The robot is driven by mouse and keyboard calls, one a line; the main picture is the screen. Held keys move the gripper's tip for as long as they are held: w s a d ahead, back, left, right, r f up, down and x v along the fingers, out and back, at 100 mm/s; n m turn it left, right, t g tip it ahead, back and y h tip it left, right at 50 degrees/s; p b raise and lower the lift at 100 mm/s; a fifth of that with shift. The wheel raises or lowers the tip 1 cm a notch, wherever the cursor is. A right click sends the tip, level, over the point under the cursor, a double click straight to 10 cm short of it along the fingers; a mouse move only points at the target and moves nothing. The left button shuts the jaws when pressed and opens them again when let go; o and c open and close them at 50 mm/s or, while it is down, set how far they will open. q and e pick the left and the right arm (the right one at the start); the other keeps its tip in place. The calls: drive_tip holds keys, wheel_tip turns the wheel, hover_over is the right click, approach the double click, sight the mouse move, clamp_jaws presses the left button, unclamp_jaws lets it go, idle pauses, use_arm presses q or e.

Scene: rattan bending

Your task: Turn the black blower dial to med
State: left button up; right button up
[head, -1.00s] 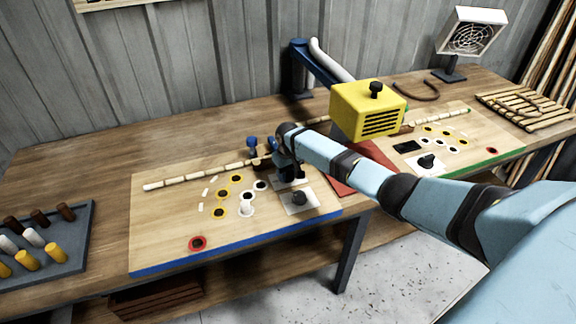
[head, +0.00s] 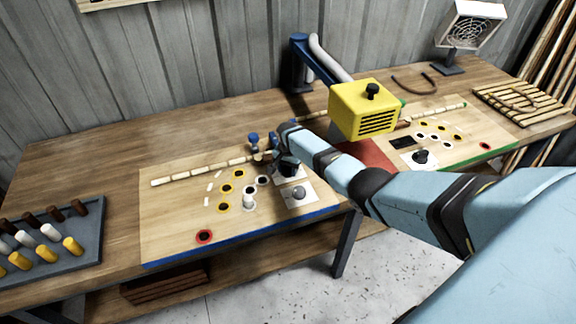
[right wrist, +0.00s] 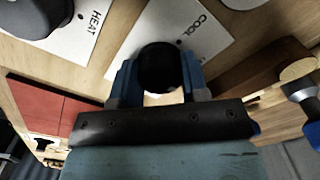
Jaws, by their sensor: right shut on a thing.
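The black dial (right wrist: 160,66) sits on a white plate (right wrist: 186,28) marked COOL in the right wrist view. My right gripper (right wrist: 158,80) is shut on this dial, one blue finger on each side. In the head view my right gripper (head: 289,166) is down at the rear plate (head: 286,179) on the left board and hides most of the dial. The pointer and the med mark cannot be made out. A grey dial (head: 298,192) stands on the plate in front of it; in the right wrist view this dial (right wrist: 36,14) is beside a HEAT mark. My left gripper is not in view.
A yellow blower (head: 365,112) hangs to the right of my gripper. A second black dial (head: 421,157) is on the right board. A peg tray (head: 88,260) stands at far left.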

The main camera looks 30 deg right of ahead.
sight(288, 168)
drive_tip(key=m, duration=0.6)
drive_tip(key=shift+w+d+r+p, duration=0.1)
drive_tip(key=shift+p, duration=0.2)
drive_tip(key=shift+m, duration=0.3)
drive_tip(key=o, duration=0.9)
drive_tip(key=shift+o, duration=0.2)
wheel_tip(288, 168, up, 14)
drive_tip(key=shift+b, duration=0.45)
